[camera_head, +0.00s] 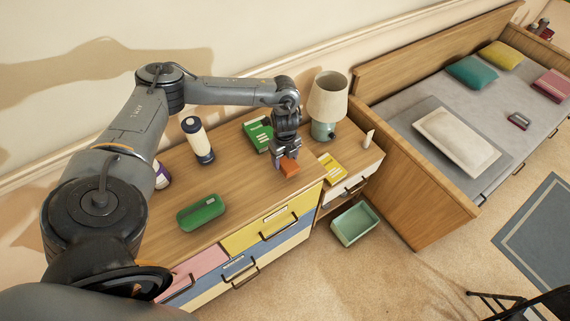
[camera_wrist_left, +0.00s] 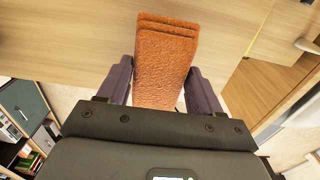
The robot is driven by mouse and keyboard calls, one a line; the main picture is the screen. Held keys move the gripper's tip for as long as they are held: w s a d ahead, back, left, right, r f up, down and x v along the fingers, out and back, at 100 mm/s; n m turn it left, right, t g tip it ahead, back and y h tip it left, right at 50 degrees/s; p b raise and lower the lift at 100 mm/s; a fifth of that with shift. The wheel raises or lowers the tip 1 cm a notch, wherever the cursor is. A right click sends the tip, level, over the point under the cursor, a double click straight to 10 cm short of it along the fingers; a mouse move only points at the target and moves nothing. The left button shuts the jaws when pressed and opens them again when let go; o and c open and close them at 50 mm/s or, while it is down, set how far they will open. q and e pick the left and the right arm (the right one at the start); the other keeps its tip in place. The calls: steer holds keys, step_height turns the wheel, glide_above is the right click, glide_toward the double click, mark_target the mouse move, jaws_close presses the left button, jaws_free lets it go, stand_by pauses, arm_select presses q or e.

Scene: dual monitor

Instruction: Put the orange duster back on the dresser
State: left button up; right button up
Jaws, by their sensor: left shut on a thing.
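The orange duster (camera_head: 289,167) is a small block at the right end of the wooden dresser (camera_head: 240,195). My left gripper (camera_head: 282,160) is shut on it from above. In the left wrist view the duster (camera_wrist_left: 165,60) has a rough orange surface and sits between the two dark fingers of the gripper (camera_wrist_left: 158,88). The wooden dresser top (camera_wrist_left: 60,50) is behind it in that view. I cannot tell whether the duster touches the top or hangs just above it. My right gripper is not in view.
On the dresser stand a green case (camera_head: 201,212), a dark-and-cream bottle (camera_head: 197,140) and a green box (camera_head: 259,135). A lamp (camera_head: 327,100) and a yellow box (camera_head: 332,168) are on the nightstand to the right. The dresser's middle is clear.

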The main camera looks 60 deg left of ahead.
mark_target(285, 164)
arm_select(q)
steer(key=shift+f, duration=1.95)
steer(key=shift+f, duration=0.1)
steer(key=o, duration=0.9)
steer(key=shift+f, duration=0.1)
